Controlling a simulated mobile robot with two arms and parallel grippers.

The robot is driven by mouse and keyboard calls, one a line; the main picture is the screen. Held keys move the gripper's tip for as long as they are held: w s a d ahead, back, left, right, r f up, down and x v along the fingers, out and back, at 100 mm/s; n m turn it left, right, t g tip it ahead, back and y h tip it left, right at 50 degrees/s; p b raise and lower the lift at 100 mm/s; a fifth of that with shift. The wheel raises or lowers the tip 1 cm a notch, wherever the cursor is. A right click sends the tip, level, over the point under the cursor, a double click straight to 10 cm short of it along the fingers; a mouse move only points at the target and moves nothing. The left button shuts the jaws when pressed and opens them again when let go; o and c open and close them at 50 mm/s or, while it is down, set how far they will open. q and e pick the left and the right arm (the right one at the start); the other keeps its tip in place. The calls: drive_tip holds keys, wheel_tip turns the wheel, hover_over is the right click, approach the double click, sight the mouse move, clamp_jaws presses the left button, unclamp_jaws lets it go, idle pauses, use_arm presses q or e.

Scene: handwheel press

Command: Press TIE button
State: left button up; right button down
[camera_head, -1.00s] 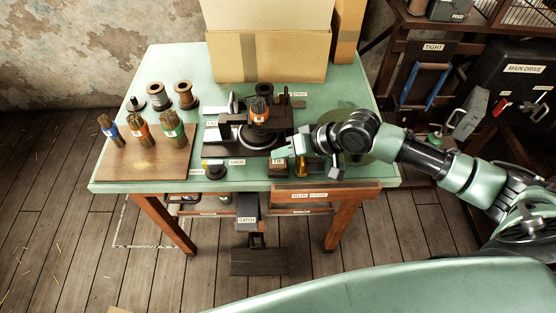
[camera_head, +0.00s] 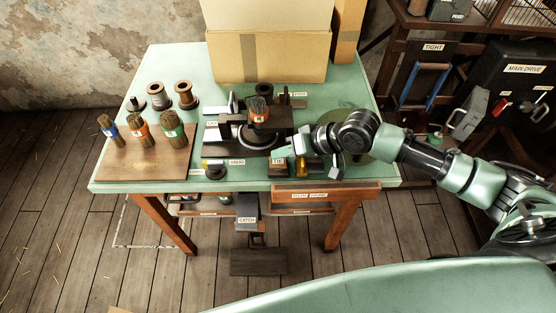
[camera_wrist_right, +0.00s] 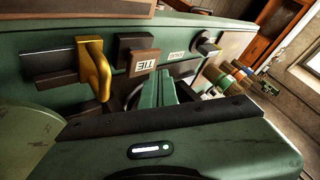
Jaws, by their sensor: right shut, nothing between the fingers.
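The TIE button (camera_head: 277,169) is a small brown block with a white label near the front edge of the green table. In the right wrist view the TIE block (camera_wrist_right: 143,62) is just beyond my fingertips. My right gripper (camera_head: 284,153) comes in from the right, its green fingers shut and empty, directly by the TIE block. The shut fingers also show in the right wrist view (camera_wrist_right: 158,93). I cannot tell whether they touch the button. My left gripper is not in view.
A brass handle (camera_wrist_right: 93,68) stands close beside the TIE block. A dark knob (camera_head: 215,170) by another label sits to its left. Behind is the press with a brush-like bundle (camera_head: 258,108). A wooden board (camera_head: 146,165) with several bundles is at left; a cardboard box (camera_head: 268,55) is behind.

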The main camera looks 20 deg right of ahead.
sight(282, 163)
drive_tip(key=shift+f, duration=0.15)
drive_tip(key=shift+f, duration=0.25)
drive_tip(key=shift+f+b, duration=0.3)
drive_tip(key=shift+f, duration=0.65)
idle(1.0)
idle(0.3)
drive_tip(key=shift+r+p, duration=1.35)
drive_tip(key=shift+p, duration=0.1)
wheel_tip(282, 163, up, 5)
drive_tip(key=p, duration=0.5)
drive_tip(key=shift+r, duration=0.1)
